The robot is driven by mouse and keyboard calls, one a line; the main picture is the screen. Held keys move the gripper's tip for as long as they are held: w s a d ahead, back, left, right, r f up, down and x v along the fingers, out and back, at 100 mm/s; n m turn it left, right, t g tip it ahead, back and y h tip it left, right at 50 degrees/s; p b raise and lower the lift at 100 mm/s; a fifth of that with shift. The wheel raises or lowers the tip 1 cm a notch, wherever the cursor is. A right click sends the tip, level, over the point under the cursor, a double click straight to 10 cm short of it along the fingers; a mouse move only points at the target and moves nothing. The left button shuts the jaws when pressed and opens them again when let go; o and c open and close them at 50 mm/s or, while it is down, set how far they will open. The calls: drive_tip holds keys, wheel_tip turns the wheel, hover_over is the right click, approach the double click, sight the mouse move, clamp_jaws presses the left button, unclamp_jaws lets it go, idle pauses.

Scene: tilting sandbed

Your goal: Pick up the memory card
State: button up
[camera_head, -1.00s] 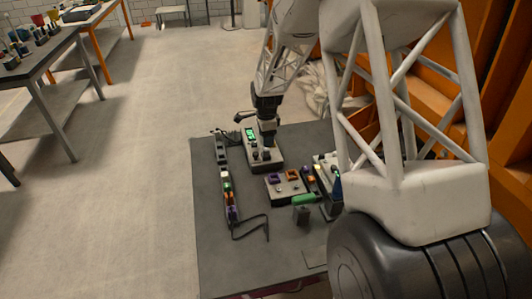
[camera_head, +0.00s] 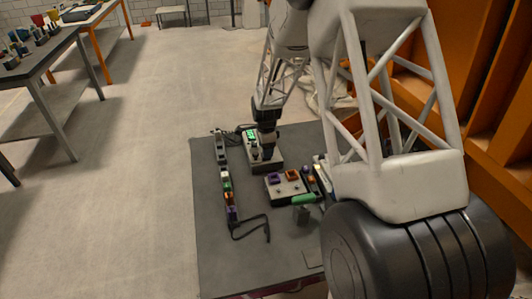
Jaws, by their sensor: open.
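No memory card can be made out; it is too small to tell or hidden. My gripper (camera_head: 266,152) is open, pointing down over a grey box with a green display (camera_head: 277,165) near the far side of the dark table. It covers part of the box, and I cannot tell whether its fingers touch anything there. A second grey box (camera_head: 287,188), with purple and orange parts on top, stands nearer and slightly right.
A row of small coloured parts (camera_head: 227,186) lies along the left. A black bent rod (camera_head: 266,228), a green piece (camera_head: 304,199) and a dark block (camera_head: 302,215) lie nearer. My arm hides the table's right side. The dark table's (camera_head: 222,262) front left is clear.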

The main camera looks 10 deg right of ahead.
drive_tip(key=shift+f, duration=0.55)
drive_tip(key=c, duration=1.1)
